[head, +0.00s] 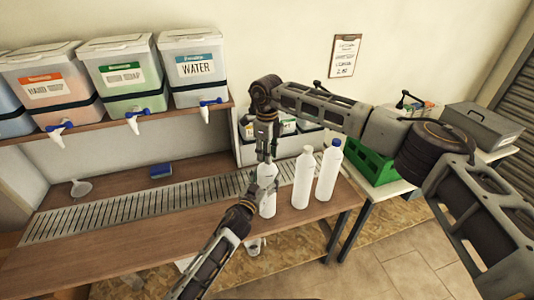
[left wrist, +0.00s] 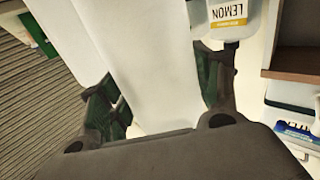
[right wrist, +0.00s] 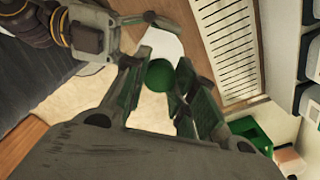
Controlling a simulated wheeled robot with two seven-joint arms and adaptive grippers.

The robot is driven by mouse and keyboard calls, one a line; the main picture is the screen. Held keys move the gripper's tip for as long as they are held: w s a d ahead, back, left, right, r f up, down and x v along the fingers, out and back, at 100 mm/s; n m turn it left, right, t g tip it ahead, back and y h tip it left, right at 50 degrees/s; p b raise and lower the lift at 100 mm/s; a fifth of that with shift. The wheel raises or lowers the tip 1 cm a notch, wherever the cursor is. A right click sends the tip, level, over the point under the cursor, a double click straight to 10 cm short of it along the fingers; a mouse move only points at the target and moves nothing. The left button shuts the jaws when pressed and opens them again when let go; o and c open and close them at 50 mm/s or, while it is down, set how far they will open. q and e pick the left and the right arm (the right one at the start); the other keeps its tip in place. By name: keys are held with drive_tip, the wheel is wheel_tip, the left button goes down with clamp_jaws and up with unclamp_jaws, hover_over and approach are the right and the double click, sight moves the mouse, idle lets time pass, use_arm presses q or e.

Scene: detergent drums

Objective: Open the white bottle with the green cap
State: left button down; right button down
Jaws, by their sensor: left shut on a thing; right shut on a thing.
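The white bottle (head: 267,205) stands upright on the wooden counter. It fills the middle of the left wrist view (left wrist: 145,60). My left gripper (head: 263,185) comes from the front left and is shut on the bottle's body, one finger on each side. My right gripper (head: 266,152) points down from above and is shut on the green cap (right wrist: 160,74), which shows between its fingers in the right wrist view. In the head view the cap is hidden by the grippers.
A white bottle with a white cap (head: 303,178) and one with a blue cap (head: 328,172) stand close on the right. A slotted drain grate (head: 120,210) runs behind. Drums with taps (head: 195,70) stand on the shelf at the left. A green crate (head: 370,162) is at the right.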

drive_tip(key=n, duration=1.1)
drive_tip(key=shift+n, duration=0.3)
drive_tip(key=n, duration=1.1)
drive_tip(key=shift+r, duration=0.1)
drive_tip(key=shift+r, duration=1.2)
idle(1.0)
drive_tip(key=shift+r, duration=1.9)
